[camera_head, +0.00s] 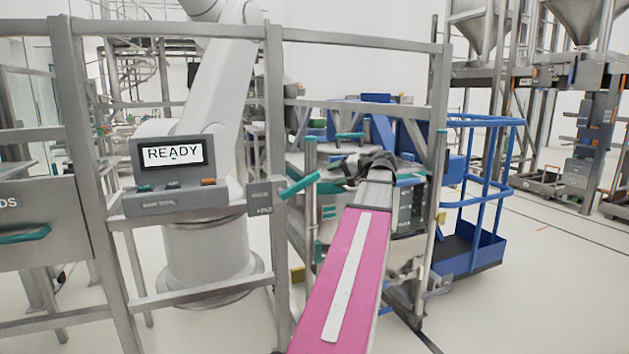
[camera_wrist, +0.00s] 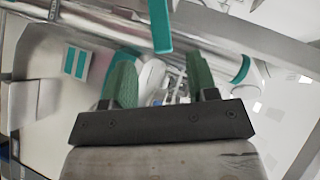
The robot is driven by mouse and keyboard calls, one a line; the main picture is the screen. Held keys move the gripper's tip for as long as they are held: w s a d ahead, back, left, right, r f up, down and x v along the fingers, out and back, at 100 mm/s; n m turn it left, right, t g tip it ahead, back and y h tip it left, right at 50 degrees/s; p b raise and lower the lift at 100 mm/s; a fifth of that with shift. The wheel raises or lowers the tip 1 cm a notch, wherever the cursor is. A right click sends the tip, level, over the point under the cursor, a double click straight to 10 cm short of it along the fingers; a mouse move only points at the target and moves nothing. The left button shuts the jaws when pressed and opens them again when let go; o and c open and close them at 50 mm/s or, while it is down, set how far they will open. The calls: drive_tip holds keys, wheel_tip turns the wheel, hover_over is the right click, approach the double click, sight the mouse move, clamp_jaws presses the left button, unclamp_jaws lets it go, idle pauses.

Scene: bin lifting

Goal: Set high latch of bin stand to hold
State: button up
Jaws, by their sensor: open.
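A teal lever (camera_head: 300,185), which looks like the high latch, sticks out to the right from a grey plate (camera_head: 262,198) on the fence post and tilts up at its free end. The plate's lettering is too small to read surely. My gripper (camera_head: 352,168) is right of the lever's free end, at about its height and apart from it in the picture. In the wrist view, my gripper (camera_wrist: 160,68) has its two green fingers spread with nothing held between them. A teal bar (camera_wrist: 160,25), probably the lever, shows beyond the fingertips.
A grey panel (camera_head: 176,202) with a READY screen (camera_head: 175,153) is on the fence left of the lever. Fence rails (camera_head: 365,108) and the stand's posts (camera_head: 311,215) surround my gripper. A blue railed cart (camera_head: 480,250) stands at right, with open floor beyond.

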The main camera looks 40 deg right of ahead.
sight(313, 179)
drive_tip(key=x, duration=0.8)
drive_tip(key=shift+w+a+f, duration=0.1)
drive_tip(key=shift+w+a, duration=0.05)
drive_tip(key=shift+w, duration=0.15)
clamp_jaws()
